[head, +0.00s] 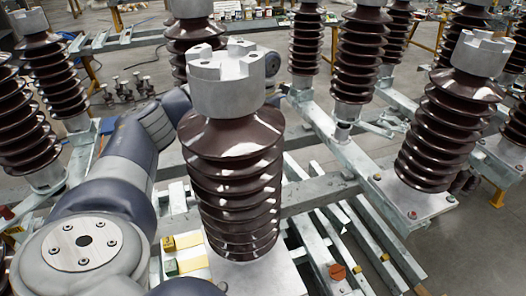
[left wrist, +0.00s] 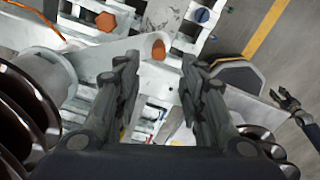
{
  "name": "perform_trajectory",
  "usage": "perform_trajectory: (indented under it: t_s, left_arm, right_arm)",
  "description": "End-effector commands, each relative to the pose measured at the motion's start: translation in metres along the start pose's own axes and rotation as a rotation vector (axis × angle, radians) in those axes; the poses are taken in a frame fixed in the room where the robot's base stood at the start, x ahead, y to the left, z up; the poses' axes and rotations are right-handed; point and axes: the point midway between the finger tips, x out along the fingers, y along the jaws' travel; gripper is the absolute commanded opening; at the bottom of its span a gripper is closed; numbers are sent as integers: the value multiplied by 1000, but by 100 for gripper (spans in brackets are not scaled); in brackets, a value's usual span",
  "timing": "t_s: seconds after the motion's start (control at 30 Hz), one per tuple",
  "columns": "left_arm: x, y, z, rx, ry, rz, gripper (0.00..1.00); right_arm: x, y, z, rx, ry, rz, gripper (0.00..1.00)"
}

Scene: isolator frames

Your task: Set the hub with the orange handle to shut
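In the left wrist view, my left gripper (left wrist: 161,65) is open, its two dark fingers apart. A rounded orange piece (left wrist: 158,48) on a pale metal part shows between and just beyond the fingertips; contact is not visible. An orange hexagonal knob (left wrist: 106,21) is up and left of it. I cannot tell which is the hub's handle. In the head view, an orange-red round knob (head: 338,271) sits low on the metal frame. My left gripper is hidden there behind the front insulator. A dark claw-like shape (left wrist: 288,103) at the wrist view's right may be my right gripper.
A brown ribbed insulator (head: 235,180) with a grey metal cap stands close in front of my left arm. More insulators (head: 445,125) stand around on steel beams (head: 310,195). A blue round piece (left wrist: 202,15) lies beyond my left fingers. Open floor (head: 480,240) shows at the right.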

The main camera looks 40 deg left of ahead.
Motion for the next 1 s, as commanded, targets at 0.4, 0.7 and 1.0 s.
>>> perform_trajectory:
  t_s: [0.4, 0.7, 1.0]
  left_arm:
    - [73, 0, 0, 1, 0, 0, 38]
    - [89, 0, 1, 1, -2, 1, 38]
    - [88, 1, 1, 1, -2, 1, 8]
  right_arm:
    - [-17, 7, 0, -4, -2, 8, 40]
    - [-18, 10, 1, -5, -3, 11, 40]
    - [-18, 10, 1, -5, -3, 11, 40]
